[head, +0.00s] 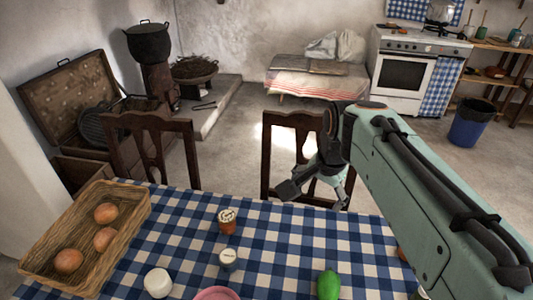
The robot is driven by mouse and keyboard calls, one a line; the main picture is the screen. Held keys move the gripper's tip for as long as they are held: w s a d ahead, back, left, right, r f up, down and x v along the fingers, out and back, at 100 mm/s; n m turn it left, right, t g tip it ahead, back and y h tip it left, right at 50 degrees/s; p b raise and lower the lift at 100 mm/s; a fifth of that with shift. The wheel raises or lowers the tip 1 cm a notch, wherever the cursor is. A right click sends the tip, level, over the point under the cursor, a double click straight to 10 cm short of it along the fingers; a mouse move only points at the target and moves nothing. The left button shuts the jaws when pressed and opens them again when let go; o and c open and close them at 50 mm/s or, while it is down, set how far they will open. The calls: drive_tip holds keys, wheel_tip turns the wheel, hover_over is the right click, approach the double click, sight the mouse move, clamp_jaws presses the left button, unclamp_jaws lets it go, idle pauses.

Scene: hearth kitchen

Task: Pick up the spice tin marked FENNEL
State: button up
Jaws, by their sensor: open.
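Two small tins stand on the checked tablecloth near the middle. One tin (227,221) has an orange-brown side and a pale top with dark marking. The other tin (228,259) has a white top and a dark or bluish side, and stands closer to me. The lettering is too small to read, so I cannot tell which is FENNEL. My gripper (316,196) is open and empty, in front of the right chair at the table's far edge in the picture. It is to the right of both tins and apart from them.
A white round item (158,283), a pink dish (216,294) and a green item (328,285) are near the front. Two wooden chairs (184,128) stand behind.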

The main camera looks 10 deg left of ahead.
drive_tip(key=w+a+f+g, duration=0.1)
drive_tip(key=w+a+f, duration=0.5)
drive_tip(key=a+f, duration=0.3)
drive_tip(key=n+g, duration=0.1)
drive_tip(key=n, duration=0.1)
hover_over(227, 257)
drive_tip(key=w+d, duration=0.3)
drive_tip(key=w, duration=0.2)
wheel_tip(227, 257, down, 9)
drive_tip(key=shift+n+g+h, duration=0.6)
drive_tip(key=shift+n+g, duration=0.2)
drive_tip(key=shift+g, duration=0.1)
drive_tip(key=s+a+f, duration=0.1)
drive_tip(key=f, duration=0.1)
drive_tip(key=s+a+f, duration=0.1)
drive_tip(key=s+f, duration=0.1)
drive_tip(key=f, duration=0.1)
drive_tip(key=s+a+f, duration=0.1)
drive_tip(key=s+f, duration=0.1)
drive_tip(key=shift+f, duration=0.55)
wheel_tip(227, 257, down, 6)
drive_tip(key=shift+r, duration=0.25)
drive_tip(key=c, duration=1.3)
